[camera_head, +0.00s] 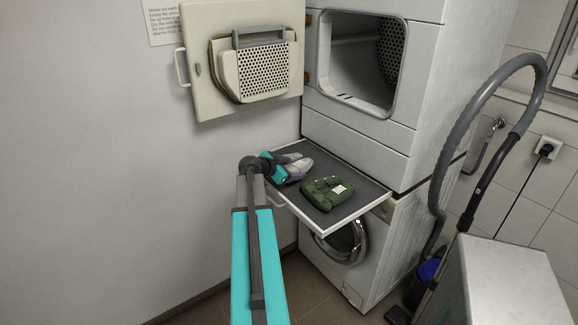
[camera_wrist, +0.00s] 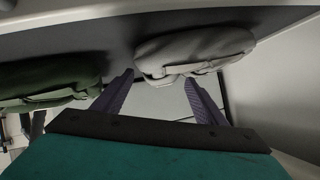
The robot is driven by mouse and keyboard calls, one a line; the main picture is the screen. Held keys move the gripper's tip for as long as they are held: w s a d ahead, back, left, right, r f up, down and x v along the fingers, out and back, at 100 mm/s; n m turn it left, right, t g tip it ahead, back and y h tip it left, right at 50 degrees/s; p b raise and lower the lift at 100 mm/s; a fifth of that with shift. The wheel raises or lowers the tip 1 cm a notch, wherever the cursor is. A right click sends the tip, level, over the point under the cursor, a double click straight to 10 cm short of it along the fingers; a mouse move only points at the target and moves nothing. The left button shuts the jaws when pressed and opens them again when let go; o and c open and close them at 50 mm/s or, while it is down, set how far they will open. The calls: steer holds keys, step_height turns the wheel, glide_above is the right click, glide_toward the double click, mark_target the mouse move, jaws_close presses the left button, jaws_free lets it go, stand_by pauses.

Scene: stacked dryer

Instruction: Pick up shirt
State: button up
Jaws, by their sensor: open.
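A pale grey folded garment (camera_head: 300,163) lies on the dark pull-out shelf (camera_head: 352,206), beside a green folded garment (camera_head: 328,194) with a white label. I cannot tell for sure which one is the shirt. My gripper (camera_head: 290,172) is at the grey garment on the shelf's left side. In the wrist view, the two purple fingers of my gripper (camera_wrist: 160,80) are apart, with the near edge of the grey garment (camera_wrist: 195,50) at their tips. The green garment (camera_wrist: 48,78) is to the left there. Whether the fingers touch the grey cloth is unclear.
The dryer (camera_head: 360,65) above stands open, its door (camera_head: 240,60) swung to the left above my gripper. A washing machine (camera_head: 365,250) is below the shelf. A vacuum hose (camera_head: 455,125) and a grey box (camera_head: 510,280) stand at the right.

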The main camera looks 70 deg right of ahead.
steer(key=shift+p+x, duration=0.3)
steer(key=shift+x, duration=1)
steer(key=c, duration=1.4)
steer(key=shift+r, duration=0.2)
steer(key=shift+r+b, duration=1.3)
steer(key=shift+r, duration=3.55)
